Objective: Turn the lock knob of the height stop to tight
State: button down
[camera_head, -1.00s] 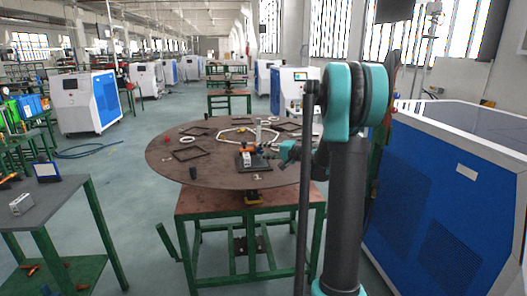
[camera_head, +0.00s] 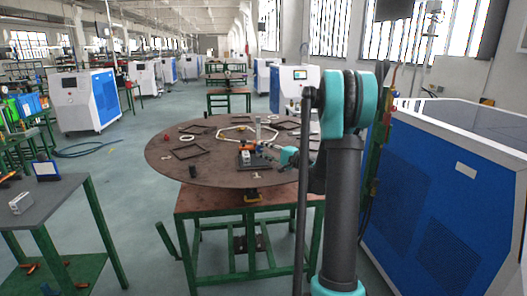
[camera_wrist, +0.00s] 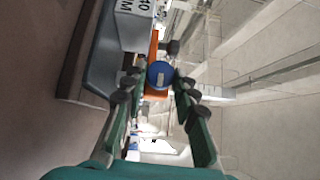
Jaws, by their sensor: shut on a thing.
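The lock knob of the height stop is a round blue knob (camera_wrist: 160,74) with a pale mark on its face, in the middle of the wrist view. It sits in front of an orange part (camera_wrist: 153,48) beside a light grey block (camera_wrist: 134,22) with dark lettering. My gripper (camera_wrist: 160,84) has one finger on each side of the knob and is shut on it. In the head view, the height stop (camera_head: 247,157) is small on a dark plate on the round table, and my gripper (camera_head: 289,156) reaches it from the right. The knob is too small to make out there.
The round brown table (camera_head: 168,163) also bears dark square frames (camera_head: 187,152), a pale hexagonal ring and a white ring. A grey side table (camera_head: 60,205) stands at the left. A big blue and white cabinet (camera_head: 440,190) stands close on the right.

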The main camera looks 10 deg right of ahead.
jog(key=c, duration=1.2)
grip_release()
jog(key=v, duration=1.2)
